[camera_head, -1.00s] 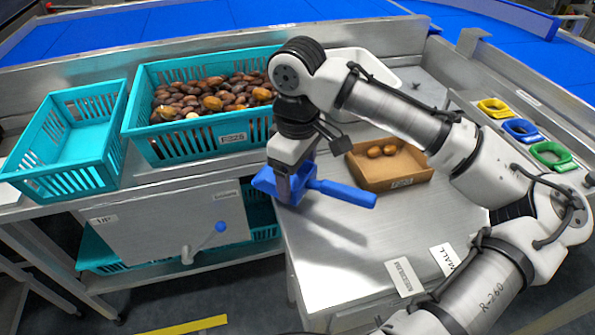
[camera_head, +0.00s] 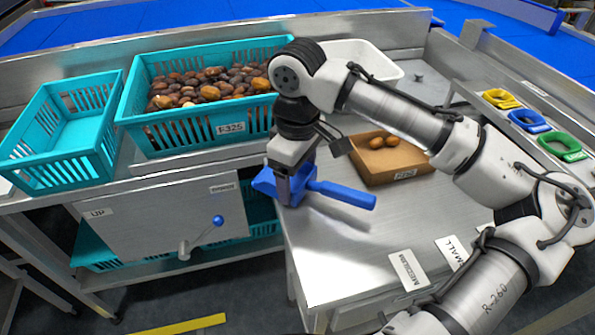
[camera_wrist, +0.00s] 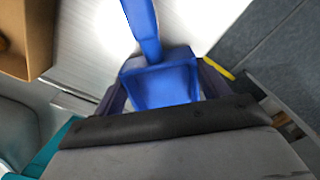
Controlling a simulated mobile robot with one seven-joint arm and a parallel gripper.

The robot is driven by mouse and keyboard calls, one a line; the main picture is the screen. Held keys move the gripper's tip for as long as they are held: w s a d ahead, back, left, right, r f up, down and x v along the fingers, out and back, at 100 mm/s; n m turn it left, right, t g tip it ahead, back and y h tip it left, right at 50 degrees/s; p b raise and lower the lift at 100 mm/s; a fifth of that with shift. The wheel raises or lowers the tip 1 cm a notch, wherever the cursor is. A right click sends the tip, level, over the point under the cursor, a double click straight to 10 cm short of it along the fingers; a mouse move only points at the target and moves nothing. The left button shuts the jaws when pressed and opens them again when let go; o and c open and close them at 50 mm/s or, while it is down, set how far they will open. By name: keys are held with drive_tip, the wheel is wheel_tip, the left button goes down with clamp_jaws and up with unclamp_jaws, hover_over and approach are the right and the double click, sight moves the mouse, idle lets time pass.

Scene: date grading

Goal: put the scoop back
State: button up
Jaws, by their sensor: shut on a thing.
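A blue scoop (camera_head: 340,193) is held by my gripper (camera_head: 290,190), which is shut on it. In the head view the scoop's handle points right, over the steel table, and its pan is at the left, partly hidden by my gripper. In the wrist view the scoop (camera_wrist: 160,85) lies between the two dark fingers (camera_wrist: 160,92), with its handle running up the picture. The scoop hangs near the table's left front edge; its exact height above the surface is hard to tell.
A teal crate of dates (camera_head: 175,138) and an empty teal crate (camera_head: 70,178) stand left. A cardboard box (camera_head: 395,178) with a few dates, a white tub (camera_head: 385,62) behind, and yellow, blue and green rings (camera_head: 562,147) lie right. The steel table's (camera_head: 345,250) front is largely clear.

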drive_tip(key=shift+f, duration=0.4)
drive_tip(key=o, duration=1.3)
drive_tip(key=shift+c, duration=0.2)
